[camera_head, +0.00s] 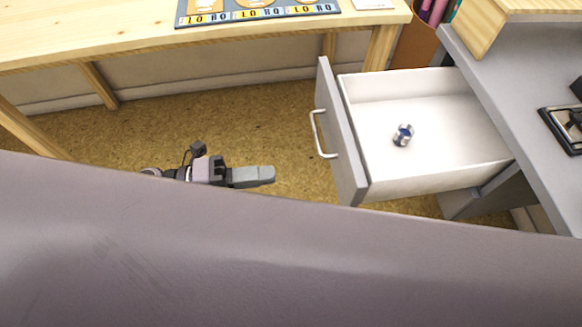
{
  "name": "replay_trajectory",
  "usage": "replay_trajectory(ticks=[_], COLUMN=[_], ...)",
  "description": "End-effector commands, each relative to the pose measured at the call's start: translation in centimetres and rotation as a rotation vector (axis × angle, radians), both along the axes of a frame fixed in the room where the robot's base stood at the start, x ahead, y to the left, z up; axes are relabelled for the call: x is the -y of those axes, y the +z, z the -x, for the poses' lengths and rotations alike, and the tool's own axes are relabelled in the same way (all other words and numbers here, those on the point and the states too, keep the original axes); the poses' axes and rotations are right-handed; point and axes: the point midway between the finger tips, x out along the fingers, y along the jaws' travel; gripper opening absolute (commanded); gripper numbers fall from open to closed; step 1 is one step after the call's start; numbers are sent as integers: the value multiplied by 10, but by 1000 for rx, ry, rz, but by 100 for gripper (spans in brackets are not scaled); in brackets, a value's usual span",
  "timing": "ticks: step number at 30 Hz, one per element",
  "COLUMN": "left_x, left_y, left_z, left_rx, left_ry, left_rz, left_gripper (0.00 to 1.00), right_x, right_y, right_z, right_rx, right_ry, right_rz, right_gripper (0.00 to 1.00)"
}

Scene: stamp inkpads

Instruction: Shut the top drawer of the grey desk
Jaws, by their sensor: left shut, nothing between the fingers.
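The top drawer (340,135) of the grey desk (488,75) is pulled out to the left, with a white inside and a grey front. A curved metal handle (318,135) is on its front. A small blue and silver thing (403,135) lies on the drawer floor. My left gripper (268,175) is shut and empty, to the left of the drawer front and a little lower in the picture, apart from the handle. My right gripper is not in view.
A wooden table (120,30) with a lettered board (255,10) runs along the top left. Inkpads or similar dark items (566,128) lie on the desk top at right. Clear floor (230,120) lies left of the drawer. A large grey surface fills the bottom.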

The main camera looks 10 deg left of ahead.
Motion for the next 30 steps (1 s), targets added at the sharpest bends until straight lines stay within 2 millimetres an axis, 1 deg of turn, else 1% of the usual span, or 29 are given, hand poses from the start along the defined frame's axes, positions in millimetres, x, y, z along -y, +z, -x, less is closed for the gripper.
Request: replay_trajectory(ticks=[12,15,18,21,24,30], left_x=[83,99,111,119,122,123], left_y=[3,2,2,2,2,1], left_z=[-27,-33,-36,-39,-40,-40], left_rx=[1,-1,-2,-1,-2,-2], left_ry=[2,4,3,3,4,4], left_rz=[8,8,6,6,5,4], left_gripper=[0,0,0,0,0,0], right_x=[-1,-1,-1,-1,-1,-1], right_y=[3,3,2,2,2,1], right_z=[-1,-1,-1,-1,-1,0], right_rx=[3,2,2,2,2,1], right_ry=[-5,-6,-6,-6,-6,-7], right_rz=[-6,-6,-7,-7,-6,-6], right_gripper=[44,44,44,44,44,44])
